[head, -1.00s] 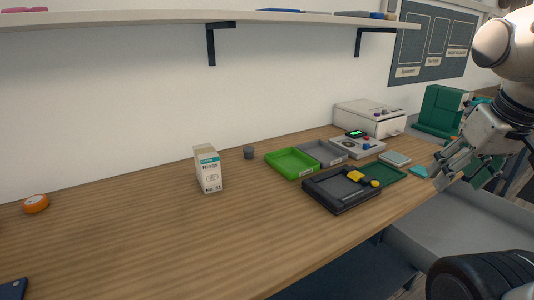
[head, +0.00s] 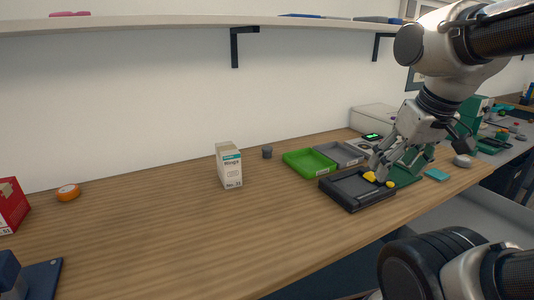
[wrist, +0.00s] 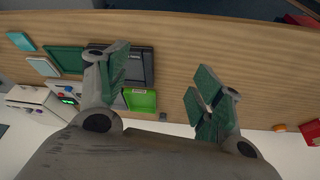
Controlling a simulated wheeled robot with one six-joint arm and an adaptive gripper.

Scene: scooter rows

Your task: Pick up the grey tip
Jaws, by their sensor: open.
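A small dark grey cylinder (head: 267,152) stands on the wooden bench near the wall, left of the green tray. It may be the grey tip, but its shape is too small to be sure. In the wrist view a small grey spot (wrist: 163,116) beside the green tray looks like the same piece. My gripper (head: 379,168) is open and empty in the head view, in front of the right part of the bench, well to the right of the cylinder. In the wrist view its green-padded fingers (wrist: 160,88) are spread wide apart.
A green tray (head: 309,170), grey tray (head: 341,147) and black tray (head: 346,201) sit right of the cylinder. A Rings box (head: 229,181) stands left of it. Orange tape (head: 68,192) and a red box (head: 12,204) are farther left. The front middle bench is clear.

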